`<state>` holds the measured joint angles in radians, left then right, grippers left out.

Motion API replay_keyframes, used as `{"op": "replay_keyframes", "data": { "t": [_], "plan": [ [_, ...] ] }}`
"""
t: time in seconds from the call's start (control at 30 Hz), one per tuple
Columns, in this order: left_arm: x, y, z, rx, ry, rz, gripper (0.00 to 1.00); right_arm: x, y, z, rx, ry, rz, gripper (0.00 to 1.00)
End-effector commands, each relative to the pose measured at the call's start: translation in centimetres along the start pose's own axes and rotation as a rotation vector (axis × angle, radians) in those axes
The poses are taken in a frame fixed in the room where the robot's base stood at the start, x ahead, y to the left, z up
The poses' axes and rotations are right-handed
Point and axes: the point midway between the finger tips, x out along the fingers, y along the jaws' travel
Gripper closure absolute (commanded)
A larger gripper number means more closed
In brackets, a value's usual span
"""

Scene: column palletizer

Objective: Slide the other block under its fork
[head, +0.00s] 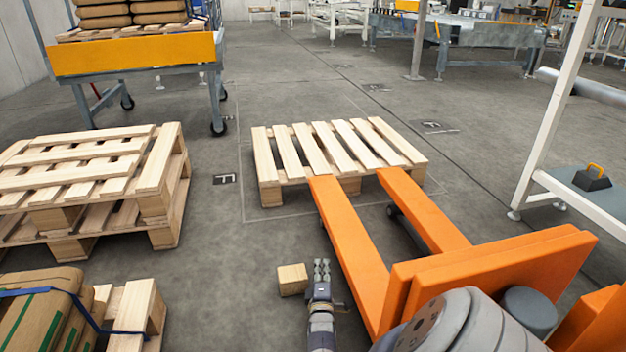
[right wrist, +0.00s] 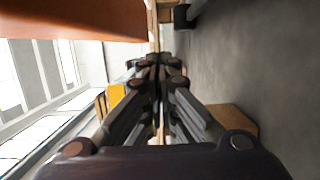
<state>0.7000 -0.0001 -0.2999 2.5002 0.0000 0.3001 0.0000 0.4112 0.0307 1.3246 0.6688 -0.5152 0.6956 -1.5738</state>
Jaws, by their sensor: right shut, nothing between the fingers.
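A small light wooden block (head: 292,279) lies on the floor to the left of the orange left fork (head: 350,245). My right gripper (head: 321,270) is shut and empty, between the block and that fork, close to the block's right side; I cannot tell whether they touch. The right wrist view shows the shut fingers (right wrist: 160,65), the fork's orange side (right wrist: 75,20) along the top, and the block (right wrist: 235,118) partly hidden at the lower right. The right fork (head: 425,210) runs parallel. No second block shows. My left gripper is out of view.
Both forks reach to an empty wooden pallet (head: 300,150). Stacked pallets (head: 150,185) stand at the left, with strapped sacks (head: 40,310) at the lower left. A white frame (head: 560,110) stands at the right. Floor left of the block is clear.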

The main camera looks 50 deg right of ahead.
Motion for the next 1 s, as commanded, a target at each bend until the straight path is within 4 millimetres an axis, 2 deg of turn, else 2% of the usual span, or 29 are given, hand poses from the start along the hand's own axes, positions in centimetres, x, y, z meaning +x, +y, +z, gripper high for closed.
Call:
{"op": "replay_keyframes", "data": {
  "t": [0.03,0.47,0.8,1.0],
  "plan": [
    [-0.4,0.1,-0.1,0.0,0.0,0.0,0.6,-0.3,-0.2,-1.3,0.005,0.001,0.0,1.0],
    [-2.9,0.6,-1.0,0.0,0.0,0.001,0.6,-2.6,-0.3,-10.5,0.005,0.001,0.001,1.0],
    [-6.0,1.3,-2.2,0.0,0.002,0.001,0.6,-4.4,-0.5,-17.8,0.005,0.001,0.0,1.0],
    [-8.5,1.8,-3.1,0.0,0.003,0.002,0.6,-4.3,-3.8,-17.6,-0.001,-0.001,0.0,1.0]
  ]
}}
